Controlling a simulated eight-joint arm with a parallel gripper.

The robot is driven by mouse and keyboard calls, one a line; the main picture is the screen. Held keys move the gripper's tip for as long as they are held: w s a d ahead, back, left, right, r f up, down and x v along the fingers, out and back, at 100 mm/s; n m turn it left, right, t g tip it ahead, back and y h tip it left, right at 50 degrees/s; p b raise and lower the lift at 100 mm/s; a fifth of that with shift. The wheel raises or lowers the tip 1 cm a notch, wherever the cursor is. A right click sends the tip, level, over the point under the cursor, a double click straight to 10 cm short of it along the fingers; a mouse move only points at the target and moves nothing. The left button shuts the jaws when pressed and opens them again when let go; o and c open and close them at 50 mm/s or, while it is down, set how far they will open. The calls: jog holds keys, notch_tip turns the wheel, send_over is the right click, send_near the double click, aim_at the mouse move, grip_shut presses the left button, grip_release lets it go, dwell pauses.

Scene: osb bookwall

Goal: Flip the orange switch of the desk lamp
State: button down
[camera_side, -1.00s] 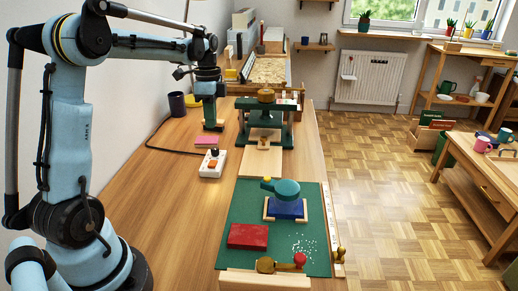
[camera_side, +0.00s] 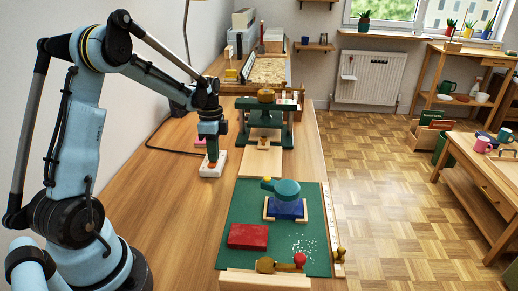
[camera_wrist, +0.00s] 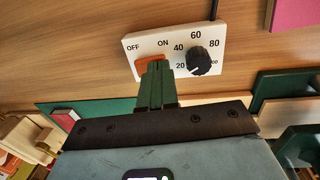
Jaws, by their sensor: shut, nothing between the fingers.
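A white control box (camera_side: 206,172) lies on the wooden desk in the side view. It also shows in the wrist view (camera_wrist: 131,46), with OFF and ON printed on it, a black dial knob (camera_wrist: 199,60) and numbers. The orange switch (camera_wrist: 145,65) is at the box's left in the wrist view, partly hidden behind my fingers. My gripper (camera_side: 212,159) points down over the box. Its green fingers (camera_wrist: 156,68) are shut and empty, with their tips over the right part of the orange switch. I cannot tell whether they touch it.
A green press (camera_side: 265,112) stands behind and right of the box. A green mat (camera_side: 240,212) with a red block (camera_side: 248,236) and a blue block (camera_side: 287,209) lies nearer the front right. A pink pad (camera_wrist: 292,14) lies close to the box.

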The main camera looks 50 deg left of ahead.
jog(key=shift+w+a+f, duration=0.1)
jog(key=shift+w+f, duration=0.05)
jog(key=shift+f, duration=0.4)
jog(key=shift+s+d+r, duration=0.35)
jog(key=shift+s+d, duration=0.25)
jog(key=shift+d, duration=0.05)
notch_tip(320, 180, up, 13)
jog(key=w+a, duration=0.2)
jog(key=s+d+r+n+t+y, duration=0.1)
jog(key=d+n+t, duration=0.1)
jog(key=d, duration=0.4)
jog(key=s+d+r+n+t, duration=0.1)
jog(key=s+d+n+t, duration=0.1)
jog(key=d, duration=0.4)
jog(key=s+d+f+n+t, duration=0.4)
jog(key=s+d+n, duration=0.1)
jog(key=d, duration=0.4)
jog(key=shift+s+d, duration=0.4)
